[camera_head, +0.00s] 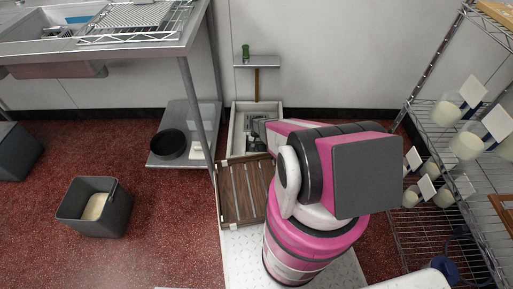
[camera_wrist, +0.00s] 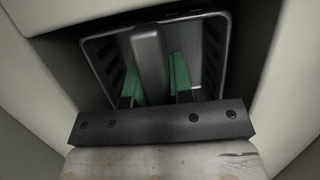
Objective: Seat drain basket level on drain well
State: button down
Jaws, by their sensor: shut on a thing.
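The drain basket (camera_wrist: 215,50) is a dark, slotted square bin with a grey handle bar (camera_wrist: 148,50) across its middle. My gripper (camera_wrist: 157,80) has green finger pads, one on each side of this bar, and is shut on it. Pale walls (camera_wrist: 35,75) surround the basket in the wrist view. They appear to be the drain well, the light square box (camera_head: 235,133) by the back wall in the head view. My pink and black arm hides part of this box. The basket looks slightly turned against the walls. I cannot tell whether it rests level or hangs.
A brown slatted board (camera_head: 240,192) lies in front of the well. A metal table (camera_head: 130,55) and a low shelf with a black round pan (camera_head: 168,145) stand left. A grey bucket (camera_head: 96,207) stands on the red floor. A wire rack (camera_head: 440,150) with jars stands right.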

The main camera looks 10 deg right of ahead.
jog(key=c, duration=0.9)
grip_release()
jog(key=shift+v, duration=3.95)
jog(key=shift+r, duration=0.1)
jog(key=s+r+t, duration=0.1)
jog(key=s+r, duration=0.5)
jog(key=r, duration=0.7)
jog(key=s+r+n+t, duration=0.1)
jog(key=s+r, duration=0.5)
jog(key=r, duration=0.8)
jog(key=s+r+n+t, duration=0.1)
jog(key=s+r, duration=0.5)
jog(key=r, duration=0.8)
jog(key=shift+s+a+r+h, duration=0.1)
jog(key=shift+s+a+h, duration=0.05)
jog(key=shift+s+h, duration=0.2)
